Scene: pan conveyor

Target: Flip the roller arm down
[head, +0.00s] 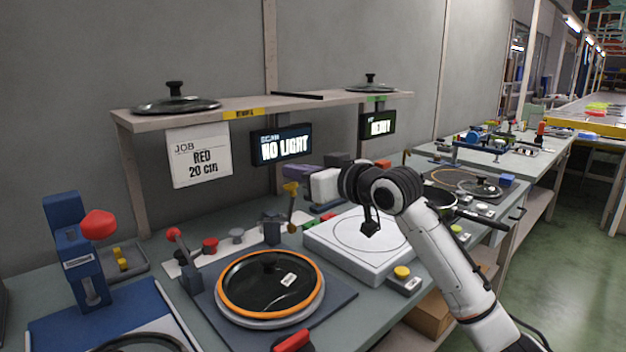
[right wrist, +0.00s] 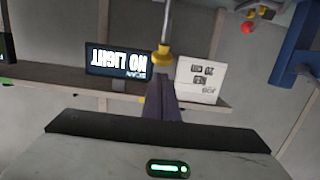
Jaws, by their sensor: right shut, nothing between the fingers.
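The roller arm appears to be the upright lever with a yellow end (head: 290,190), rising behind the round plate station. Its yellow end and thin shaft also show in the right wrist view (right wrist: 162,52). My right gripper (head: 287,171) reaches in from the right, with its purple fingers shut and empty, close above the yellow end in the head view. In the right wrist view the shut fingers (right wrist: 163,88) overlap the yellow part; I cannot tell whether they touch. A black pan or lid with an orange rim (head: 270,286) lies on the round plate. My left gripper is not in view.
A red-knobbed lever (head: 174,236) stands left of the plate. A white box (head: 345,242) lies right, under my right arm. A shelf (head: 240,113) runs behind, with a "NO LIGHT" screen (head: 283,146) below it. A blue press (head: 80,255) stands far left.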

